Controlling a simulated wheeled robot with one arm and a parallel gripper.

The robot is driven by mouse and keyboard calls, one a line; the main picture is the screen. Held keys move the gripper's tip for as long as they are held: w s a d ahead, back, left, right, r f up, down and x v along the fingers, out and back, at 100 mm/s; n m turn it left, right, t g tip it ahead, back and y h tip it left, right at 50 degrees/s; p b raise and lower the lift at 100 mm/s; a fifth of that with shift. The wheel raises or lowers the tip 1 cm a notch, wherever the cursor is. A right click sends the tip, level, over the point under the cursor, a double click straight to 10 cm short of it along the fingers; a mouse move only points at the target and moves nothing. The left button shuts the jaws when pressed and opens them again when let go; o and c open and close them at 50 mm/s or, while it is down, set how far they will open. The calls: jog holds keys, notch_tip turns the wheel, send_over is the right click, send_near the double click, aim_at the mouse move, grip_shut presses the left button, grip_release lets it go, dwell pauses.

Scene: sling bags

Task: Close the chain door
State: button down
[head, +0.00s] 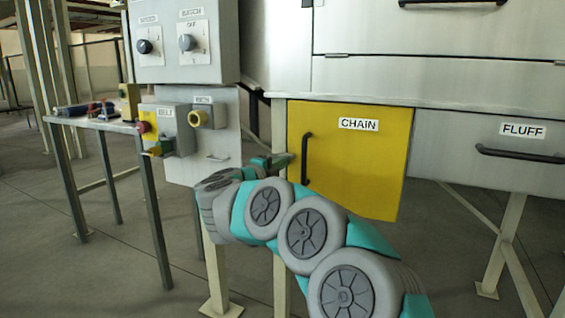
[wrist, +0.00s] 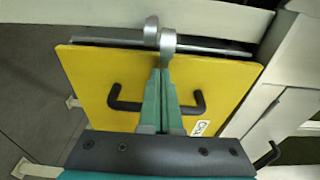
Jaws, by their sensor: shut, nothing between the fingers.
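The chain door (head: 358,165) is a yellow panel with a white CHAIN label and a black bar handle (head: 306,158) near its left edge. From the head view I cannot tell exactly how far it stands from its frame. My gripper (head: 278,161) is just left of the handle, at the door's left edge. In the wrist view the yellow door (wrist: 90,85) fills the middle, and my shut green fingers (wrist: 160,38) cross in front of its handle (wrist: 125,104). Their grey rounded tips reach the door's far edge. The fingers hold nothing; whether they touch the door is unclear.
The FLUFF drawer (head: 490,150) is right of the door, under wide metal drawers. A grey control box with knobs (head: 185,45) and a smaller panel (head: 215,140) are at the left. A side table (head: 110,124) holds small items. Open floor lies at the lower left.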

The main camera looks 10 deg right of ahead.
jog(key=shift+w+d+r+m+g+h+p, duration=0.1)
jog(key=shift+w+d+m+g+h+p, duration=0.2)
jog(key=shift+w+p, duration=0.25)
jog(key=shift+w+d+r+m+g+h+p, duration=0.1)
jog(key=shift+w+d+m+g+h+p, duration=0.1)
jog(key=shift+w+g+h+p, duration=0.3)
jog(key=shift+w+r, duration=0.1)
